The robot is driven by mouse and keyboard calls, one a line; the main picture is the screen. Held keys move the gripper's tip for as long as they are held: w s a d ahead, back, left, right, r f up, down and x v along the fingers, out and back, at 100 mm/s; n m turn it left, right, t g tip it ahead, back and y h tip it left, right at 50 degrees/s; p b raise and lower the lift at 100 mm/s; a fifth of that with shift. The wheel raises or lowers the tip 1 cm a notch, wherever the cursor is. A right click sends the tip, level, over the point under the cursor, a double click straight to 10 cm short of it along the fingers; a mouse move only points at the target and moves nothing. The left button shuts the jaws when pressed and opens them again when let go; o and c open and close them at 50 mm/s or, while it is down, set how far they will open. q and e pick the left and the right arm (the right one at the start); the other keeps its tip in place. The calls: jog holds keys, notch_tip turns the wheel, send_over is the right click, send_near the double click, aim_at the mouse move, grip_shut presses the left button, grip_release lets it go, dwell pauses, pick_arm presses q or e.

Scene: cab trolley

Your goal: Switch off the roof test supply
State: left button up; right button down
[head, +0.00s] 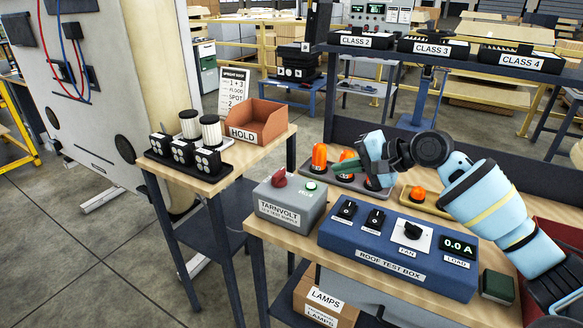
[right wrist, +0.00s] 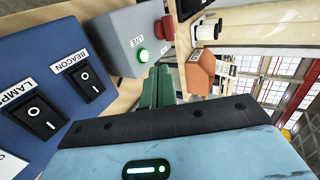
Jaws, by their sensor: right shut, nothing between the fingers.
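The grey supply box (head: 288,212), labelled TARNVOLT, stands at the left end of the bench. On its top are a red mushroom button (head: 279,177) and a lit green lamp (head: 311,186). In the right wrist view the red button (right wrist: 165,28) and the glowing green lamp (right wrist: 143,55), marked LIVE, show just beyond the fingertips. My right gripper (head: 366,160) is up and to the right of the box, apart from the button. Its green fingers (right wrist: 160,72) are together and empty in the right wrist view. My left gripper is not in view.
The blue roof test box (head: 398,258) with rocker switches, a fan knob and a 0.0 A display stands right of the supply. Orange beacons (head: 319,157) stand behind. An orange HOLD bin (head: 257,122) and lamps sit on the left side table.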

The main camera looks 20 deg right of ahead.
send_near(284, 173)
jog(key=f, duration=0.1)
jog(key=w+a+f, duration=0.1)
jog(key=f, duration=0.1)
jog(key=shift+w+a+f, duration=0.15)
jog(key=shift+w+f, duration=0.1)
jog(key=shift+w+a+r, duration=0.15)
jog(key=shift+w+a, duration=0.5)
jog(key=shift+w, duration=0.25)
jog(key=shift+w+a, duration=0.35)
jog(key=shift+w, duration=0.15)
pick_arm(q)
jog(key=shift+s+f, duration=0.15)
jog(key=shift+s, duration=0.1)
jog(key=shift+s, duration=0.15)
